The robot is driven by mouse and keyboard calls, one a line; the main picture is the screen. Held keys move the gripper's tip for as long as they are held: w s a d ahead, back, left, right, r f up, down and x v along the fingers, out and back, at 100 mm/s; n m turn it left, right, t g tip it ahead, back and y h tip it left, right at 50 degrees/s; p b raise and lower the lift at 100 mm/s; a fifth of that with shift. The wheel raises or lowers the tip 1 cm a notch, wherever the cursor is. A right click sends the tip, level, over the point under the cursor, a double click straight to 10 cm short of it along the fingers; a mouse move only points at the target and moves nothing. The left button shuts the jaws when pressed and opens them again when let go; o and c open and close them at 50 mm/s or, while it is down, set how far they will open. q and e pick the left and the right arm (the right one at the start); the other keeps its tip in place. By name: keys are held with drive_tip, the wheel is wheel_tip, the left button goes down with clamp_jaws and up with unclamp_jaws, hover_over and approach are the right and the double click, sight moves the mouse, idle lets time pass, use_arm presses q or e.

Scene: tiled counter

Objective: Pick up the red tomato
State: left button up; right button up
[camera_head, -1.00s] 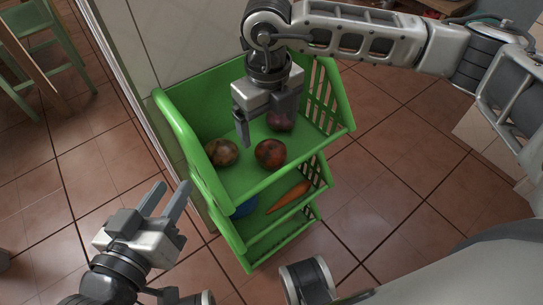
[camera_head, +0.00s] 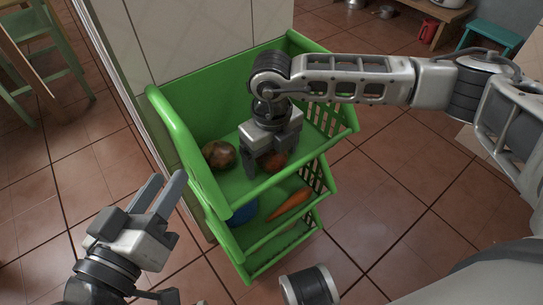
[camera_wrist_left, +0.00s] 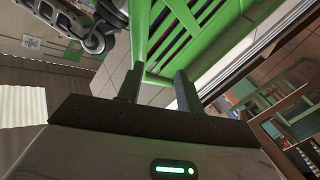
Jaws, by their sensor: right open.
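A red tomato (camera_head: 275,163) lies in the top basket of the green rack (camera_head: 172,115), partly hidden by my right gripper. My right gripper (camera_head: 269,166) points down into that basket, open, with its fingers around or just above the tomato; I cannot tell whether they touch it. My left gripper (camera_head: 168,177) is open and empty, left of the rack. Its two separated fingers also show in the left wrist view (camera_wrist_left: 160,85), with part of the green rack beyond them.
A brownish round item (camera_head: 219,154) lies left of the tomato in the top basket. A carrot (camera_head: 291,203) and a blue item (camera_head: 242,211) are in the basket below. A tiled wall (camera_head: 200,40) stands behind the rack. The tiled floor (camera_head: 375,225) to the right is clear.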

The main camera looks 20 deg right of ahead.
drive_tip(key=c, duration=1.2)
drive_tip(key=shift+o, duration=0.2)
drive_tip(key=shift+r, duration=0.1)
